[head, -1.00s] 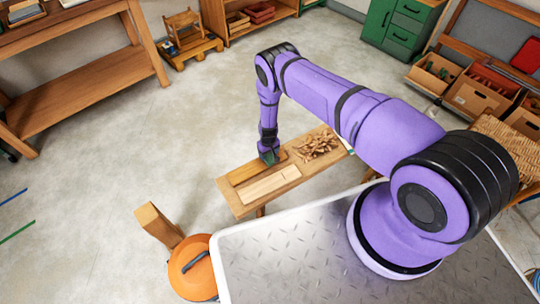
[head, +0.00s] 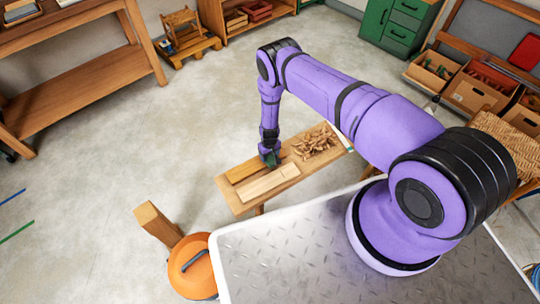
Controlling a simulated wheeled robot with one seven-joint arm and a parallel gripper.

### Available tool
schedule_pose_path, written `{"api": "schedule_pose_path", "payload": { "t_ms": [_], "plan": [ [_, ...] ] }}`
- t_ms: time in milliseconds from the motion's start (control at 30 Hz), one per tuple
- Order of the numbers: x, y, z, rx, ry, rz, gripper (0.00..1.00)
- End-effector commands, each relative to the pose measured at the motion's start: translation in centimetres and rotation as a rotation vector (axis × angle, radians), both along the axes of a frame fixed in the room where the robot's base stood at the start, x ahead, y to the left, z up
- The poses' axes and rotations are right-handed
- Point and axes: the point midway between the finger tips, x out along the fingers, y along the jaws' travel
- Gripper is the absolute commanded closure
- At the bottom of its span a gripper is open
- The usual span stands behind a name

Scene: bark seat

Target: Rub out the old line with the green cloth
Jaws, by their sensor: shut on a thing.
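My gripper (head: 270,157) points down over the wooden bench (head: 243,208), near its middle. It is shut on the green cloth (head: 271,160), of which only a small dark green part shows. The cloth is at the right end of a brown wooden board (head: 246,170) lying along the far side of the bench. A paler board (head: 268,183) lies in front of it. The old line is too small to make out from here, and I cannot tell whether the cloth touches the board.
A heap of wood shavings (head: 315,144) lies on the bench right of my gripper. The floor left of the bench is clear.

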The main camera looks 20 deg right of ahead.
Motion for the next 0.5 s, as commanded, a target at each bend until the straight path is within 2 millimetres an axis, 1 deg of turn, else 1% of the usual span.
{"api": "schedule_pose_path", "payload": {
  "t_ms": [300,500],
  "plan": [
    [1.9,0.4,0.1,-0.001,-0.002,0.002,0.51],
    [1.8,0.4,0.1,-0.001,0.0,0.002,0.51]
  ]
}}
